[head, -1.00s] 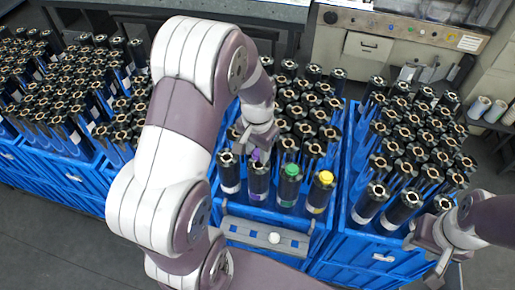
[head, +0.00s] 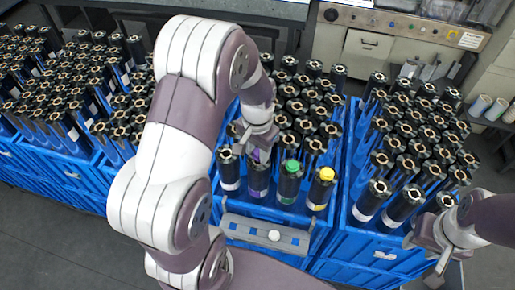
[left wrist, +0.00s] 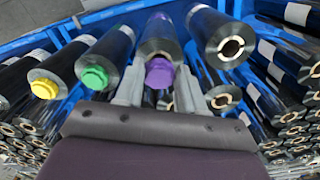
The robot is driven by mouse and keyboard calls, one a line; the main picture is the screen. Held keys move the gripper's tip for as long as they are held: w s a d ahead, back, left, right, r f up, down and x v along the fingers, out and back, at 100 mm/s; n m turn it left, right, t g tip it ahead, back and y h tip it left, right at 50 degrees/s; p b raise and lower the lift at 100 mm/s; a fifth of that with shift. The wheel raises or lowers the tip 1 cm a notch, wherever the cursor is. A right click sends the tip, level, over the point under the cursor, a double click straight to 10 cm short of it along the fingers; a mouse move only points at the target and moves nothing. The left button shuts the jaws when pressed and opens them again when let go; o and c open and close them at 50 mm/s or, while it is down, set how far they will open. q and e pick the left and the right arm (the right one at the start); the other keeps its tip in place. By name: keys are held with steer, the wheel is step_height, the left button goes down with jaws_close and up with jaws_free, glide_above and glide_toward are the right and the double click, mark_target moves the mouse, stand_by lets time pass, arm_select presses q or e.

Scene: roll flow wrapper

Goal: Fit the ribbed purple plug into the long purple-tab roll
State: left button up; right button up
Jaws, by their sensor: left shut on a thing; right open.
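The ribbed purple plug (left wrist: 159,73) is between the fingers of my left gripper (left wrist: 158,88), which is shut on it. The purple-tab roll (left wrist: 158,38) stands upright, and the plug is lined up with its open end. I cannot tell how deep the plug sits. In the head view the roll (head: 258,182) is in the front row of the blue crate, with the left gripper (head: 259,148) right above it, partly hiding the plug. My right gripper (head: 432,245) is open and empty at the lower right, by the right crate.
A green-plugged roll (head: 290,184) and a yellow-plugged roll (head: 321,190) stand to the right. A white-banded roll (head: 229,172) with an open end stands to the left. A grey rack (head: 250,231) holding a white piece is on the crate's front. Densely filled crates surround it.

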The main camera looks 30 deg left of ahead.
mark_target(258, 153)
arm_select(q)
steer(key=shift+f, duration=0.25)
steer(key=o, duration=0.7)
step_height(258, 153, up, 9)
steer(key=p, duration=0.7)
steer(key=shift+f, duration=0.2)
step_height(258, 153, up, 2)
steer(key=shift+r+p, duration=0.25)
steer(key=shift+p, duration=0.05)
